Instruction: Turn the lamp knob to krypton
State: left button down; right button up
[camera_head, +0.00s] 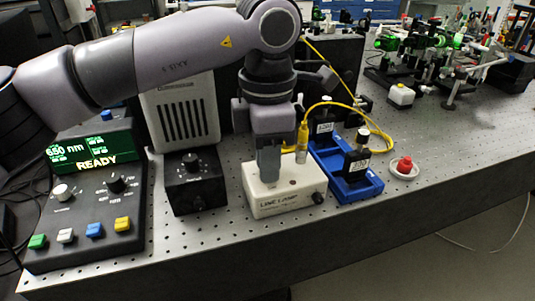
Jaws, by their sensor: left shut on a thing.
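The white line lamp box (292,202) stands on the bench in the middle of the view, with "LINE LAMP" lettering on its front. My left gripper (268,177) points straight down onto the left part of its top. Its fingers are shut at the box's top, where they hide the lamp knob, so I cannot read the knob's setting. A small dark round part (318,197) sits at the box's front right. My right gripper is not in view.
A control console (80,250) with a "650 nm READY" display and a black box with a knob (194,183) stand left. A yellow cable (303,135) and a blue tray (366,188) are close on the right. A red-capped item (404,168) stands beyond.

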pick_arm(q)
jog(key=m, duration=0.4)
jog(key=shift+r+m, duration=0.1)
jog(key=shift+m, duration=0.2)
jog(key=m+p, duration=0.1)
jog(key=m, duration=0.3)
jog(key=shift+m, duration=0.4)
jog(key=c, duration=1)
grip_release()
notch_tip(320, 180, up, 7)
jog(key=shift+r, duration=0.1)
